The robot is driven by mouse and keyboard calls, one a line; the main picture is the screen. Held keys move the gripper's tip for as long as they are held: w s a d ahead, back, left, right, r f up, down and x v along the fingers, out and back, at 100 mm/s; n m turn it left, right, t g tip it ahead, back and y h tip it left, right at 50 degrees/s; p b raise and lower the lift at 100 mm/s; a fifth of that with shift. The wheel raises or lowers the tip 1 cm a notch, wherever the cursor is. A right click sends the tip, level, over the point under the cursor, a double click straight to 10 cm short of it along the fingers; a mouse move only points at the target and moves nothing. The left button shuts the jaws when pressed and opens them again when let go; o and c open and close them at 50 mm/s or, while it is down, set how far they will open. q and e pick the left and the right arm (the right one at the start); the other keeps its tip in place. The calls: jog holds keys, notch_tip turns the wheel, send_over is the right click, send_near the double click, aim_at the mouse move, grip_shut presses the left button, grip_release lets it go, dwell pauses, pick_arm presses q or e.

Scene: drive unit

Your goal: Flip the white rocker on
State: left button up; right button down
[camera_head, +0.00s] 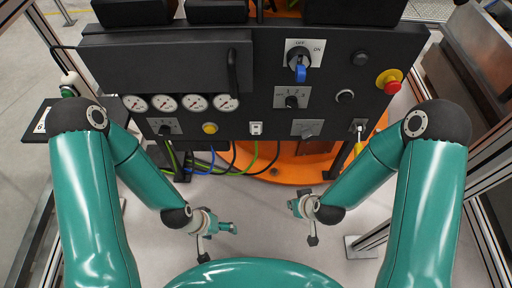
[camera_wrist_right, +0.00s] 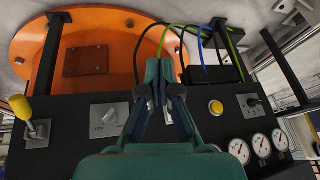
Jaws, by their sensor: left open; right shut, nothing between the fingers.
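The white rocker (camera_head: 256,128) is a small white switch on the lower edge of the black panel in the head view, between the yellow button and a grey rotary switch. Whether it is on or off is too small to tell. My left gripper (camera_head: 231,228) is open and empty, below the panel and left of the rocker. My right gripper (camera_head: 294,204) is shut and empty, below the panel and right of the rocker. In the right wrist view my right gripper's fingers (camera_wrist_right: 160,80) are together in front of the panel, and I cannot make out the rocker.
The black panel (camera_head: 270,70) carries a yellow button (camera_head: 209,128), a grey rotary switch (camera_head: 307,128), a yellow-handled lever (camera_head: 358,146), several gauges and a red emergency knob (camera_head: 389,81). Cables hang under it near the orange base (camera_head: 285,170). Room between my grippers is free.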

jog(key=w+a+f+n+t+b, duration=0.3)
jog(key=w+f+n+b, duration=0.15)
jog(key=w+b, duration=0.25)
pick_arm(q)
notch_tip(320, 180, down, 28)
jog(key=b, duration=1.7)
jog(key=shift+r, duration=0.15)
pick_arm(e)
jog(key=w+a+n+t+h, duration=0.2)
jog(key=w+a+n+t, duration=0.5)
jog(key=n, duration=0.4)
jog(key=shift+a+r+t, duration=0.4)
jog(key=shift+a+t, duration=0.5)
jog(key=shift+a, duration=0.35)
pick_arm(q)
jog(key=shift+b, duration=0.3)
pick_arm(e)
jog(key=shift+w, duration=0.15)
